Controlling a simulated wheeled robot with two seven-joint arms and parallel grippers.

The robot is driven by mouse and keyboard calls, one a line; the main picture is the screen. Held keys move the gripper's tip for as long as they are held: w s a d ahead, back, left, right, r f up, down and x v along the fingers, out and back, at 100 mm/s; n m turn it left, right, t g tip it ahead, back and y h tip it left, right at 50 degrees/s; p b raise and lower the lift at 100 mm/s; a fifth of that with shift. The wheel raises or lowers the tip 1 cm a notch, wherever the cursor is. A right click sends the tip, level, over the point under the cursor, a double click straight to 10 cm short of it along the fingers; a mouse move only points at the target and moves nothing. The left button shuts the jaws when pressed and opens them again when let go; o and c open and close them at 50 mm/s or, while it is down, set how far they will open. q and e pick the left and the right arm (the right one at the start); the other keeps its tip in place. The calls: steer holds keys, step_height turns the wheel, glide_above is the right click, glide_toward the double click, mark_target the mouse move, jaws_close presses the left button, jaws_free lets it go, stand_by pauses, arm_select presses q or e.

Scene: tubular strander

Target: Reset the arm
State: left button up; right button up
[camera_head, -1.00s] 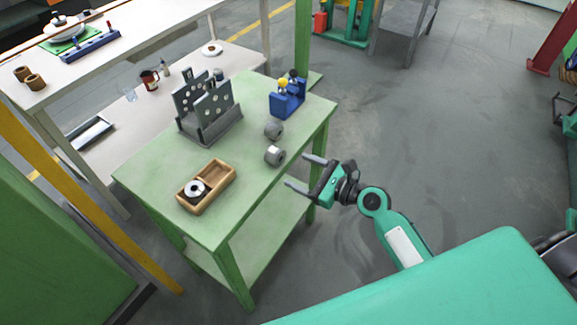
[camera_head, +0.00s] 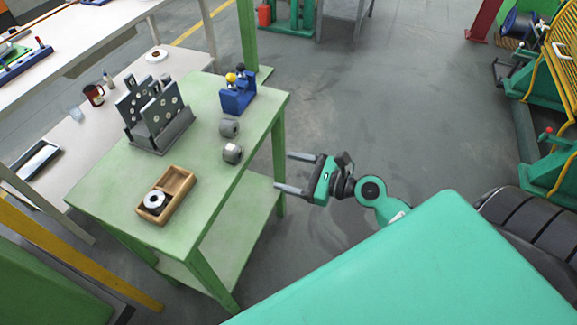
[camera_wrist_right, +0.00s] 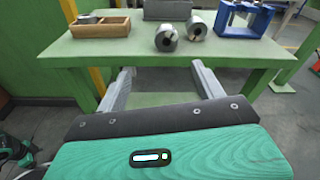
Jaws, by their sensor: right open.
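My right gripper (camera_head: 283,172) is open and empty. In the head view it sits to the right of the green table (camera_head: 105,190), beyond its right edge, with its fingers pointing left toward it. In the right wrist view the two fingers (camera_wrist_right: 160,85) are spread, with only the table's lower shelf and floor showing between them. They do not touch the table, whose front edge shows above them. My left gripper is not in view.
On the green table are two grey metal cylinders (camera_head: 232,152), a blue stand (camera_head: 238,97), a wooden box (camera_head: 181,186) with a ring part, and a grey rack (camera_head: 160,140) of perforated plates. Open floor (camera_head: 350,110) lies right of the table. Yellow-railed machinery (camera_head: 560,60) stands far right.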

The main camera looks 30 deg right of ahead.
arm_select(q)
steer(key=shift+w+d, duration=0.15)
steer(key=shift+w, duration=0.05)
